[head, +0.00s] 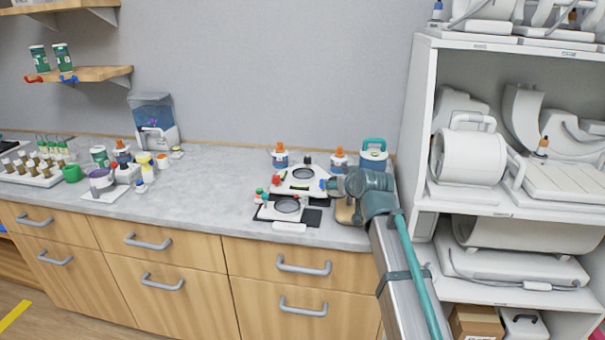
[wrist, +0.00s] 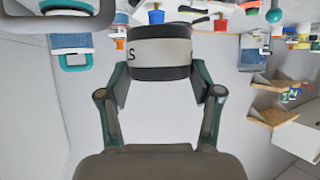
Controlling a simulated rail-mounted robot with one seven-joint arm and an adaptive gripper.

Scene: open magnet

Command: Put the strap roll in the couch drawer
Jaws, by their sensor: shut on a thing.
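My gripper (wrist: 159,82) is shut on a white, round-sided thing with dark bands and dark letters, which looks like the strap roll (wrist: 158,52). In the wrist view it sits between the two fingers. In the head view my gripper (head: 347,196) is over the right end of the counter, and the roll is mostly hidden there by my arm. Wooden drawers with grey handles line the counter front, among them an upper right drawer (head: 258,260) and a lower right drawer (head: 262,312). They look shut. I cannot tell which is the couch drawer.
On the counter (head: 215,190), white devices (head: 300,180) on dark mats, orange-capped bottles (head: 280,158) and a blue teal-handled box (head: 373,155) stand near my gripper. A white shelf unit (head: 417,120) with coils rises at the right. The counter's middle is clear.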

